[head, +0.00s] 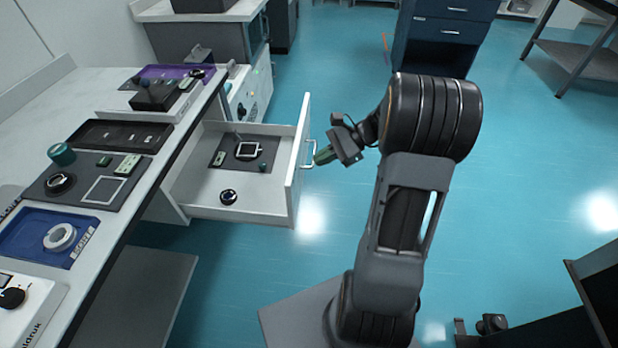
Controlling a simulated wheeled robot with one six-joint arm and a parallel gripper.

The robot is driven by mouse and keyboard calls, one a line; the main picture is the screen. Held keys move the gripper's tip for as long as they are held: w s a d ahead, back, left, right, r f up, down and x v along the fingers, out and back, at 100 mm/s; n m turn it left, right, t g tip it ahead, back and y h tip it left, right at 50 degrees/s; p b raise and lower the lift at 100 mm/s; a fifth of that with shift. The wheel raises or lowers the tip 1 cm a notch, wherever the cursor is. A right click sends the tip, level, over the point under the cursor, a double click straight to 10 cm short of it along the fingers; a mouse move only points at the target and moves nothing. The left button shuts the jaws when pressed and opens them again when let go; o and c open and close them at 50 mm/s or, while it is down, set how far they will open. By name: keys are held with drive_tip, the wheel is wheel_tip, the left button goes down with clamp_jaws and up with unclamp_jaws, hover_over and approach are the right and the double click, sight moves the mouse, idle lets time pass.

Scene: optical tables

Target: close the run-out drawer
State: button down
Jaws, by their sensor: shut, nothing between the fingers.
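The run-out drawer (296,178) is a white drawer pulled out to the right from under the bench at the left. Its front panel stands upright and carries a metal bar handle (312,153) on its outer face.
The bench top (100,80) holds a blue tray (45,235), a dark mat and several optical parts. A dark blue cabinet (440,35) stands behind my arm. A grey shelf table (575,60) is at the upper right. The teal floor right of the drawer is largely clear.

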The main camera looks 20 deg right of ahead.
drive_tip(key=w+d+f+m+t+y+b, duration=0.4)
drive_tip(key=d+f+m+t, duration=0.3)
drive_tip(key=d+f, duration=0.35)
drive_tip(key=b, duration=0.4)
approach(299, 160)
drive_tip(key=x, duration=0.5)
drive_tip(key=f+x, duration=0.1)
drive_tip(key=x, duration=0.1)
drive_tip(key=shift+w, duration=0.45)
